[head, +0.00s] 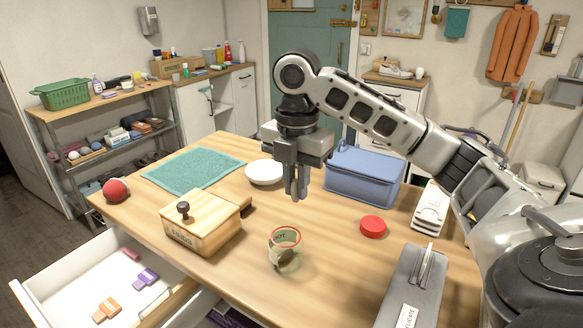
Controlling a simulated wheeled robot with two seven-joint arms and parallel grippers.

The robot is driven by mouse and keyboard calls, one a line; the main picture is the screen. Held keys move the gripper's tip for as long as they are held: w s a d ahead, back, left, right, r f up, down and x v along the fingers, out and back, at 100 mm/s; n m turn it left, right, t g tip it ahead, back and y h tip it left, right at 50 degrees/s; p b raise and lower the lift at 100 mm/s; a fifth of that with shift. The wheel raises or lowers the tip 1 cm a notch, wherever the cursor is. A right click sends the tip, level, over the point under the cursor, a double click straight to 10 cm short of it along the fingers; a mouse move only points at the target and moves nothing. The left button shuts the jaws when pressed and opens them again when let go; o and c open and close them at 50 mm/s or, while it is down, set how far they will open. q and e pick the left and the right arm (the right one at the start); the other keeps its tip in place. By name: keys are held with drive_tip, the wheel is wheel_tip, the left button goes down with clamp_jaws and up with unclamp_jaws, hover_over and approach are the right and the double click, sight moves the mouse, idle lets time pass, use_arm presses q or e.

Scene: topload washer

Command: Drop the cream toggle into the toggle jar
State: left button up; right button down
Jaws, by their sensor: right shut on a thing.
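My right gripper (297,196) points straight down above the table, with its fingers close together on something small. The held thing is mostly hidden between the fingertips; I take it to be the cream toggle, but its colour cannot be made out. A small clear glass jar (285,247) with a red rim and a partly readable label stands open on the table, below the gripper in the picture. I take it to be the toggle jar. A round red lid (373,227) lies on the table to its right. My left gripper is not in view.
A wooden box (203,228) with a dark knob stands left of the jar. A white bowl (264,172) and a blue bin (362,177) are behind. A grey case (411,285) is at the front right. An open white drawer (88,282) juts out at lower left.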

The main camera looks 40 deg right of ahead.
sight(295, 199)
drive_tip(key=shift+w+f, duration=0.1)
drive_tip(key=shift+f, duration=1.5)
drive_tip(key=c, duration=1.3)
unclamp_jaws()
drive_tip(key=shift+c, duration=0.2)
wheel_tip(295, 199, up, 16)
drive_tip(key=shift+f, duration=0.1)
